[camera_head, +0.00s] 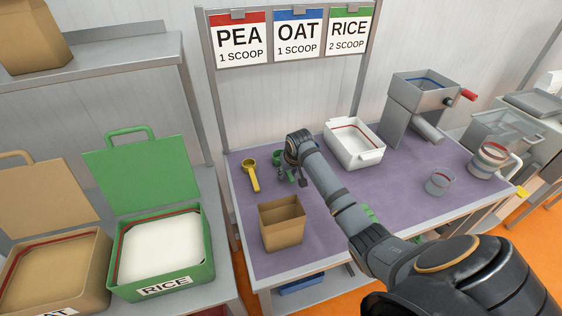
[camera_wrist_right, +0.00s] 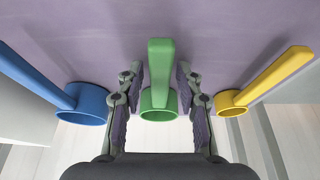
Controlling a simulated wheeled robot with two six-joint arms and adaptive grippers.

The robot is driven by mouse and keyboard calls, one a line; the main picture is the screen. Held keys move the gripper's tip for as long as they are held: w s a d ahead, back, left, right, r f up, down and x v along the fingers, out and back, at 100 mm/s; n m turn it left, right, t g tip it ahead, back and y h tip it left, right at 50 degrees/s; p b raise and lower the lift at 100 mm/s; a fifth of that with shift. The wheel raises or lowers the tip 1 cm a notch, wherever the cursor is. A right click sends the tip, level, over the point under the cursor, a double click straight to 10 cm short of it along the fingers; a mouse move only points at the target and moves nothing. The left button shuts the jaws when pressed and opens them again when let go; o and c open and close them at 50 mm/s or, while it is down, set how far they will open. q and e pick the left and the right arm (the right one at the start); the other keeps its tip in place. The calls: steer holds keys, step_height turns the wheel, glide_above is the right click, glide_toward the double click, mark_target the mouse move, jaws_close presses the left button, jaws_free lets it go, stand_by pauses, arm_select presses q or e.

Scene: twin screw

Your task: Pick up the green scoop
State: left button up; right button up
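The green scoop (camera_wrist_right: 160,62) is in the middle of the right wrist view, between a blue scoop and a yellow scoop. My right gripper (camera_wrist_right: 159,80) is open, with one finger on each side of the green scoop; narrow gaps show beside its handle. In the head view a small part of the green scoop (camera_head: 277,156) shows beside my right gripper (camera_head: 288,174), near the table's back left. My left gripper is in neither view.
The yellow scoop (camera_head: 251,176) lies close on the left in the head view. The blue scoop (camera_wrist_right: 82,105) shows in the wrist view. A brown box (camera_head: 282,224) stands in front, a white tub (camera_head: 353,146) to the right on the purple table (camera_head: 330,250).

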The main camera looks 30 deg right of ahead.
jaws_close()
step_height(320, 180, up, 10)
steer(key=shift+b, duration=0.4)
